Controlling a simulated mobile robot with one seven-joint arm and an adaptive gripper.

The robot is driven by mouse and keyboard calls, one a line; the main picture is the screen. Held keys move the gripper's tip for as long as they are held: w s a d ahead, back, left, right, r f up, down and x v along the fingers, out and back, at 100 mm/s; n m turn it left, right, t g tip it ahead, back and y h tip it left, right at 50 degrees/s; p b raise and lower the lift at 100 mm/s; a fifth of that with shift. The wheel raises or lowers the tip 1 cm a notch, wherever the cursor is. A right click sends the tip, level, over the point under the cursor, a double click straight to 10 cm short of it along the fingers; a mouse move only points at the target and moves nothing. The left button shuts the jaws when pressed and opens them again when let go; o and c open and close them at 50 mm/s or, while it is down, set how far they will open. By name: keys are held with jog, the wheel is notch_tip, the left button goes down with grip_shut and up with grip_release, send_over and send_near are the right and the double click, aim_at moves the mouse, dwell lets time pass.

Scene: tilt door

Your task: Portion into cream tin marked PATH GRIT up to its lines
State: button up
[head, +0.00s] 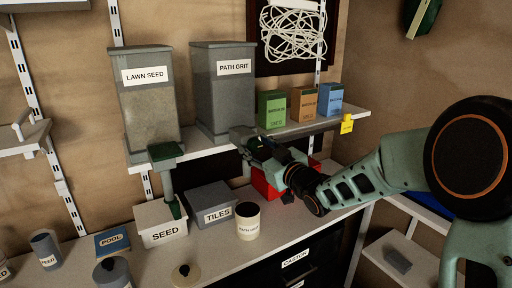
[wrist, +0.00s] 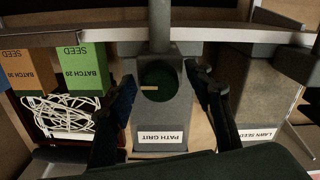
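The cream tin marked PATH GRIT (head: 248,224) stands upright and open on the counter, below my gripper in the head view. Its fill level and lines are too small to make out. The grey PATH GRIT hopper (head: 222,98) stands on the shelf. In the wrist view it appears upside down (wrist: 178,112), with a dark green round part (wrist: 158,80) low on its front. My gripper (head: 250,140) is at the hopper's lower front. In the wrist view its fingers (wrist: 162,76) are spread either side of that part, with nothing visibly held.
The LAWN SEED hopper (head: 150,104) stands left on the shelf, with its spout above the SEED box (head: 161,224). The TILES box (head: 212,204) is left of the tin. A red bin (head: 266,186) is behind it. Seed boxes (head: 302,105) stand right on the shelf.

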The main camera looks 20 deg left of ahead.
jog(key=c, duration=1.1)
jog(key=shift+o, duration=0.2)
jog(key=m+p, duration=0.1)
jog(key=m, duration=0.3)
jog(key=shift+d+m, duration=0.1)
jog(key=shift+m, duration=0.3)
jog(key=m+p, duration=0.2)
jog(key=m, duration=0.2)
jog(key=shift+r+m, duration=0.1)
jog(key=shift+m, duration=0.2)
jog(key=m+p, duration=0.2)
jog(key=m, duration=0.2)
jog(key=shift+m+p, duration=0.85)
jog(key=shift+m, duration=1.25)
